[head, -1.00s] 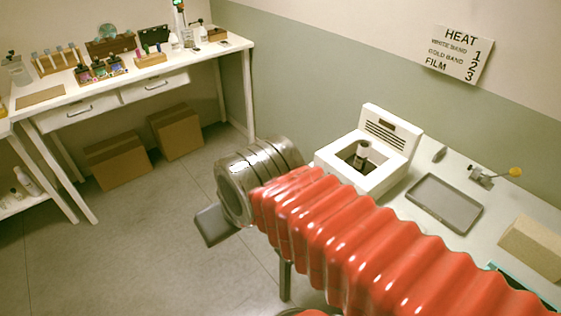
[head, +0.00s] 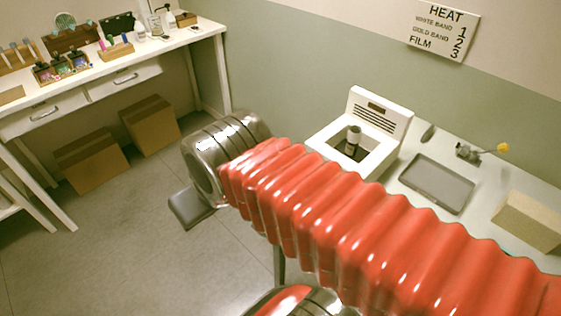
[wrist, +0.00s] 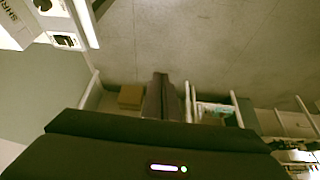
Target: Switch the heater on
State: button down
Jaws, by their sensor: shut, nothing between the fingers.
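A white box-shaped unit (head: 395,112), which I take for the heater, stands on the right-hand bench against the wall. Its vented back stands up, and a dark cylinder (head: 353,140) is upright in its open well. The wrist view shows a white lettered surface (wrist: 12,28) starting "SHR" at the upper left, beside a small dark switch-like part (wrist: 66,40). I cannot tell whether it is on or off. My gripper (wrist: 166,80) is shut and empty, its dark fingers together over the floor. In the head view my arm hides most of it.
A grey tray (head: 437,184), a yellow-tipped fixture (head: 484,151) and a tan block (head: 529,219) lie right of the unit. The wall sign (head: 444,30) reads HEAT, white band, gold band, film. The left bench (head: 165,45) holds bottles. Two cartons (head: 92,160) stand beneath it; open floor lies before it.

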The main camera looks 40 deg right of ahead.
jog(key=w+d+r+g, duration=0.25)
jog(key=w+d, duration=0.55)
jog(key=d, duration=0.5)
jog(key=w+d+f+g+y, duration=0.1)
jog(key=d+f+g, duration=0.2)
jog(key=d, duration=1.4)
jog(key=shift+w+f+y, duration=0.2)
jog(key=shift+w+y, duration=0.1)
jog(key=shift+a+f, duration=0.1)
jog(key=f, duration=0.4)
jog(key=a+f, duration=0.1)
jog(key=f, duration=0.4)
jog(key=a+f, duration=0.1)
jog(key=f, duration=0.3)
jog(key=shift+f, duration=0.35)
